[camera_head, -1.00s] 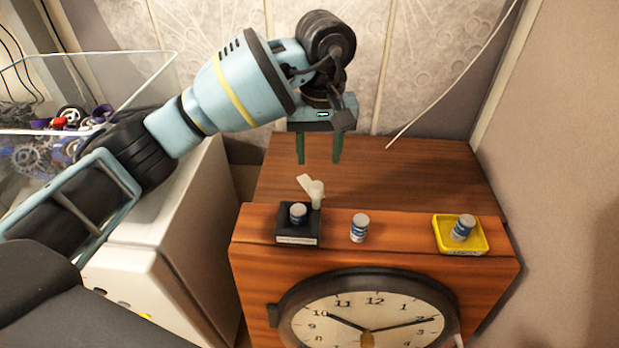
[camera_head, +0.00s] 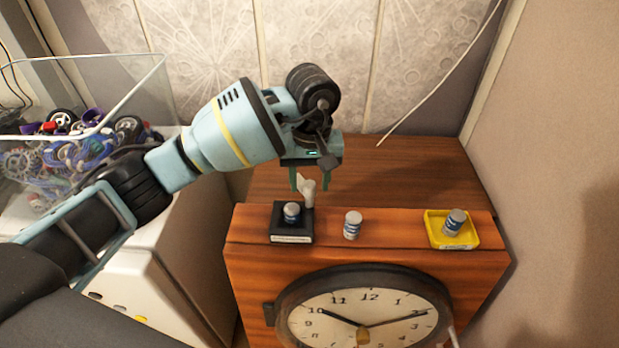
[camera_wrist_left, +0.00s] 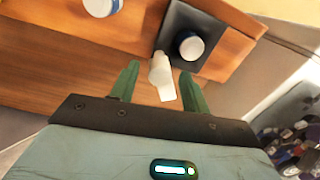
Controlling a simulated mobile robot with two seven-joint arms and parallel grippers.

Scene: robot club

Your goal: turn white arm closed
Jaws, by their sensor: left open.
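The white arm (camera_head: 309,190) stands at the back right corner of a small black base (camera_head: 292,236) on the wooden clock cabinet. A small grey and blue canister (camera_head: 291,212) sits on that base. My left gripper (camera_head: 311,186) is open just above and around the white arm in the head view. In the left wrist view the white arm (camera_wrist_left: 162,78) lies between the two green fingers (camera_wrist_left: 155,82), nearer the right one. Whether a finger touches it I cannot tell. My right gripper is not in view.
A second canister (camera_head: 352,225) stands on the cabinet top beside the base. A third canister (camera_head: 455,222) leans in a yellow tray (camera_head: 437,240) at the right. A clock (camera_head: 362,312) fills the cabinet front. A clear bin of parts (camera_head: 80,150) stands at left.

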